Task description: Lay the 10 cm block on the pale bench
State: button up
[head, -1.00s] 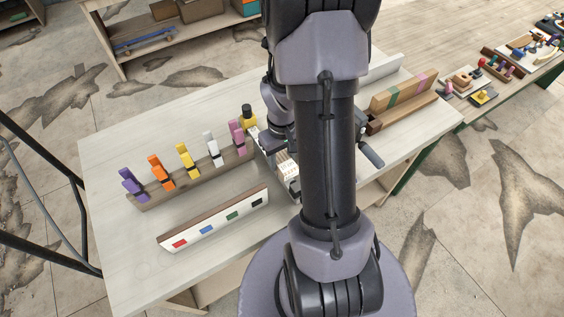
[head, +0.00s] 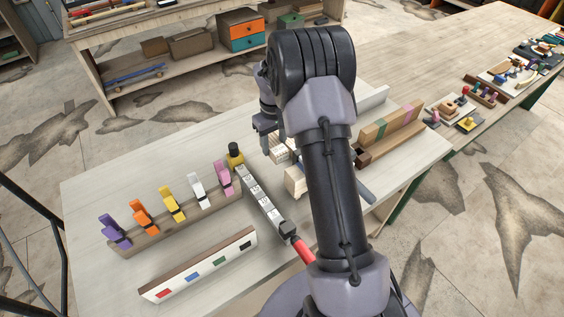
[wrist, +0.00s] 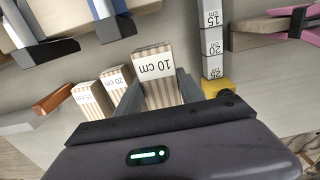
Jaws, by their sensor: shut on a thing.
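In the wrist view the 10 cm block (wrist: 156,72), with pale and brown stripes and a white label, is between the two fingers of my gripper (wrist: 158,88). My gripper is shut on it. Its label reads upside down. The pale bench (head: 88,212) is the light worktop in the head view. There my arm hides most of the gripper, and I cannot tell which pale block is the held one. I cannot tell whether the held block touches the bench.
A 20 cm block (wrist: 117,80) and another striped block (wrist: 92,98) stand left of the held one. A measuring strip (head: 260,200) lies to the right in the wrist view. A rack of coloured clamps (head: 165,225) and a white marker board (head: 200,268) occupy the bench.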

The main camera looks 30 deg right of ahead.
aim_at(274, 167)
notch_tip(274, 167, down, 7)
jog(key=shift+w+a+f+b, duration=0.1)
jog(key=shift+f+b, duration=0.05)
jog(key=shift+b, duration=0.45)
jog(key=shift+f, duration=0.1)
jog(key=o, duration=1.4)
jog(key=shift+o, duration=0.3)
